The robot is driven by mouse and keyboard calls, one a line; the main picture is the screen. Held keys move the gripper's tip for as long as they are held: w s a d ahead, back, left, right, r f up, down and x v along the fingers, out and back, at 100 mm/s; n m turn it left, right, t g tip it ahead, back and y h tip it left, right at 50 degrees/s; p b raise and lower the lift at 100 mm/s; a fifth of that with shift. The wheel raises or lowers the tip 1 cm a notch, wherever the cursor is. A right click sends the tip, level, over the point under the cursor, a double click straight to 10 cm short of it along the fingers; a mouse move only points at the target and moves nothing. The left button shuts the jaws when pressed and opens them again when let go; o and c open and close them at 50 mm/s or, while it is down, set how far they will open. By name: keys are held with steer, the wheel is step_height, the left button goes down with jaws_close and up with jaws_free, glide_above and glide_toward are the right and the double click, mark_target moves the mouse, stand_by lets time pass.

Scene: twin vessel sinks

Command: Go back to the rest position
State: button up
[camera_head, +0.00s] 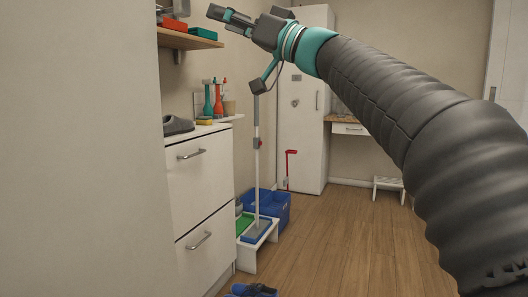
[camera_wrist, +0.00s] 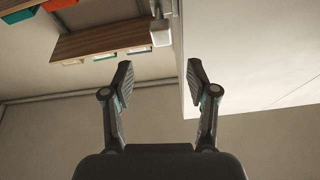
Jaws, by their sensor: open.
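My gripper (camera_head: 230,19) is at the top of the head view, at the end of my raised arm, in front of the wall shelf. In the wrist view my gripper (camera_wrist: 160,85) shows two fingers spread wide apart with nothing between them. The fingers point up toward the wall and the underside of a wooden shelf (camera_wrist: 100,42). I see no contact between the fingers and the shelf or wall.
A wooden shelf (camera_head: 190,40) holds red and green boxes. A mop (camera_head: 257,150) and blue crate (camera_head: 275,210) stand beyond the cabinet. The wooden floor (camera_head: 340,240) is mostly clear.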

steer(key=w+f+m+h, duration=0.2)
steer(key=f+m+h, duration=0.1)
steer(key=f, duration=0.6)
steer(key=w+f+m+h, duration=0.2)
steer(key=f+m+h, duration=0.1)
steer(key=f, duration=0.5)
steer(key=s+d+f+m+g+h, duration=0.1)
steer(key=s+d+f+m+h, duration=0.15)
steer(key=f, duration=0.55)
steer(key=s+d+f+m+g+h, duration=0.1)
steer(key=s+d+f+h, duration=0.15)
steer(key=f, duration=0.45)
steer(key=s+d+f+m+h, duration=0.1)
steer(key=s+d+f+h, duration=0.3)
steer(key=s+d+f, duration=0.5)
steer(key=s+d+f+m+g+h, duration=0.1)
steer(key=s+d+f+h, duration=0.4)
steer(key=s+d+f, duration=0.4)
steer(key=shift+s+f+h, duration=0.3)
steer(key=shift+s+f, duration=2.4)
steer(key=shift+s, duration=0.15)
